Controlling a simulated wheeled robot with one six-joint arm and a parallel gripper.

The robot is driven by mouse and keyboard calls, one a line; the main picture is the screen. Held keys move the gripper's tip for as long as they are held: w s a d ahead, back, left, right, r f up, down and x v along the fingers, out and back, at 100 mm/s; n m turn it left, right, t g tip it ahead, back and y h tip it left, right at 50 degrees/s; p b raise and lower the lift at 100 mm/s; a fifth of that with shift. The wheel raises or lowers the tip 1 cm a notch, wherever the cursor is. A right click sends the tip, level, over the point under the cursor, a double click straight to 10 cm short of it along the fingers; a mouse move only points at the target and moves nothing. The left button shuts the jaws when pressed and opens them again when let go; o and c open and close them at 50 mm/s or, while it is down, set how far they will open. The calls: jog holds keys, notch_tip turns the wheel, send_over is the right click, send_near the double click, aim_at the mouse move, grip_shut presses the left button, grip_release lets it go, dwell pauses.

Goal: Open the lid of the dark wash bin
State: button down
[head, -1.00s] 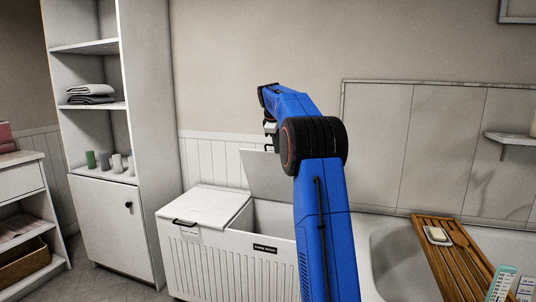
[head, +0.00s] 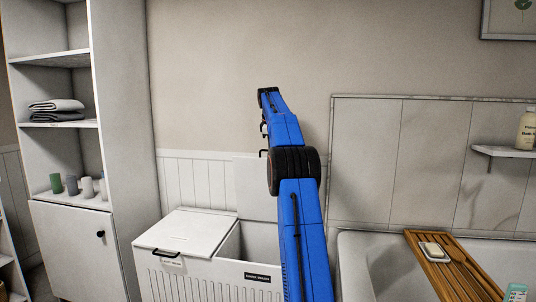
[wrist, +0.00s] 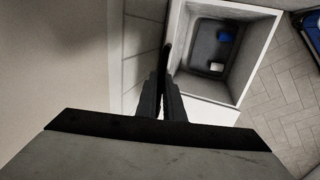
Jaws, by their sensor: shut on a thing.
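The wash bin (head: 185,285) is a white ribbed chest with two compartments. Its right compartment, with a dark label (head: 257,277) on the front, stands open, and its lid (head: 253,188) is raised about upright near the wall. My gripper (head: 264,135) is above the lid's upper edge, partly hidden behind my blue arm. In the wrist view my gripper (wrist: 162,98) is shut on the lid's dark handle (wrist: 167,60). The open compartment (wrist: 241,83) shows below, with a blue item (wrist: 225,36) and a whitish item (wrist: 216,67) inside.
The left compartment's lid (head: 190,231) is closed. A tall shelf unit (head: 135,130) stands to the left. A bathtub (head: 365,262) with a wooden tray (head: 440,270) across it is on the right. The wall is close behind the bin.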

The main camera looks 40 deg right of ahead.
jog(key=shift+w+d, duration=0.1)
jog(key=shift+d, duration=0.2)
jog(key=c, duration=1.9)
grip_release()
jog(key=shift+f, duration=0.1)
jog(key=v, duration=0.8)
jog(key=shift+a, duration=0.15)
